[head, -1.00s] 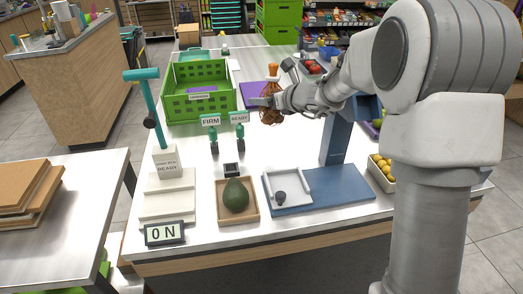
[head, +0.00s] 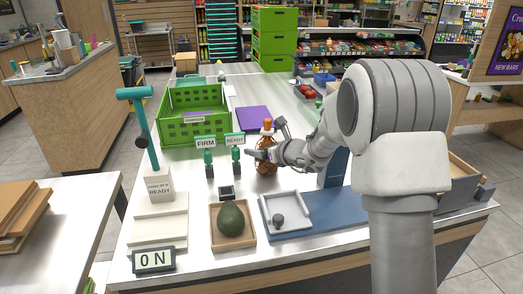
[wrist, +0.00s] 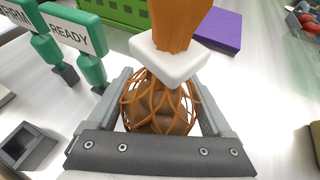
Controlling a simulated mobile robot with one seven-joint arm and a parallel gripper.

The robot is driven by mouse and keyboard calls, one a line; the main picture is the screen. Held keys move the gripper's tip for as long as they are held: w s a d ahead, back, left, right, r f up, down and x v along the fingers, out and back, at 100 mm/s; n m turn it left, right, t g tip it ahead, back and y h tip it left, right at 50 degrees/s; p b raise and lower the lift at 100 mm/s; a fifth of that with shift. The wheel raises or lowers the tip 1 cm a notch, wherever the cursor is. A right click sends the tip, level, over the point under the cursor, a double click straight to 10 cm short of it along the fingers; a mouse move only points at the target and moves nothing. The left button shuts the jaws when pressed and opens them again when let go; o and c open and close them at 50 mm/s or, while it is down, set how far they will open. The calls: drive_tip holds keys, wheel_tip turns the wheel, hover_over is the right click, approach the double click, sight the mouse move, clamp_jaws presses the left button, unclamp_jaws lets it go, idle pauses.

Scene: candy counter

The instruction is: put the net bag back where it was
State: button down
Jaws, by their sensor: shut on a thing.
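The net bag (head: 266,165) is an orange mesh with brown round contents, an orange top and a white collar. It is upright in the head view, just right of the READY sign (head: 235,140). My gripper (head: 262,155) is shut on it. In the wrist view the net bag (wrist: 160,108) sits between the two fingers (wrist: 160,110), with its white collar above them. I cannot tell whether its underside touches the counter. A flat purple pad (head: 254,119) lies behind the bag.
A green crate (head: 182,134) stands at the back left. The FIRM sign (head: 206,143) is left of READY. In front are a wooden tray (head: 247,238) with an avocado (head: 231,220) and a white tray (head: 300,228) on a blue mat. Bare counter lies right of the purple pad.

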drive_tip(key=shift+f, duration=0.15)
unclamp_jaws()
